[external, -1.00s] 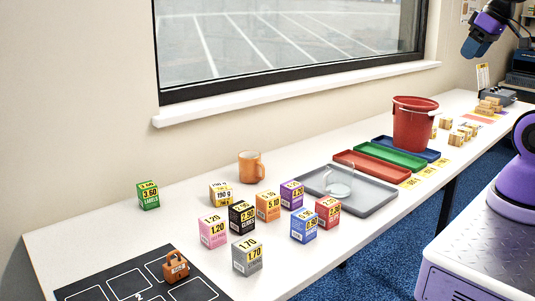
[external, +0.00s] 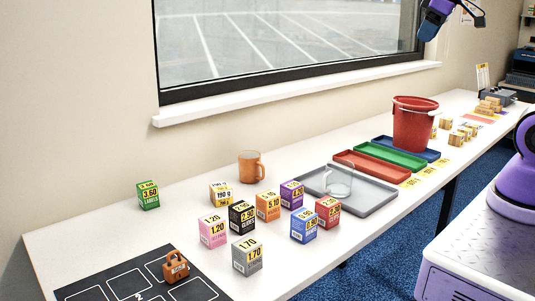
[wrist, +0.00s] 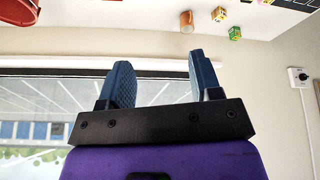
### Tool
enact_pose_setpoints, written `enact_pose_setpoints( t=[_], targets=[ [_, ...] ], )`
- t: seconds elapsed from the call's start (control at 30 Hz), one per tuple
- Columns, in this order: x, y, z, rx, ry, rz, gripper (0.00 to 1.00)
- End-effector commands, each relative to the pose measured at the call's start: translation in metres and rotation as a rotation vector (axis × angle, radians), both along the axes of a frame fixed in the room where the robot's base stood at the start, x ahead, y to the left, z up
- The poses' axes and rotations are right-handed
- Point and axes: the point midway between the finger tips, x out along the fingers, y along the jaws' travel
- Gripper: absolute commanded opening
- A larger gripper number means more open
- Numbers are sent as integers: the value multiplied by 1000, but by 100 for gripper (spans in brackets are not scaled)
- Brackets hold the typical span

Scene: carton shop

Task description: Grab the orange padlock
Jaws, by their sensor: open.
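The orange padlock (external: 176,268) sits at the near left of the white table, on a black mat (external: 120,286) with white outlined boxes. My gripper (external: 429,32) is high above the far right part of the table, well away from the padlock. In the wrist view my gripper (wrist: 160,88) shows two blue fingers spread apart with nothing between them. The padlock cannot be made out in the wrist view.
Several small price-marked cartons stand near the padlock, including a grey one (external: 247,255) and a pink one (external: 213,231). An orange mug (external: 251,167), a grey tray (external: 375,203) with a glass cup (external: 338,182), and a red bucket (external: 412,124) stand farther along. A window is behind.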

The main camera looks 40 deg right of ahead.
Motion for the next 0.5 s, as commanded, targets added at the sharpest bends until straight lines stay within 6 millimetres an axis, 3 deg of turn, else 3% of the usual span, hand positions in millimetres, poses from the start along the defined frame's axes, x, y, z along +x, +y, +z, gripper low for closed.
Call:
enact_pose_setpoints(
  t=[0.23,0.5],
  targets=[
    [75,63,0,-39,22,211,58],
    [144,148,-21,-64,37,438,58]
  ],
)
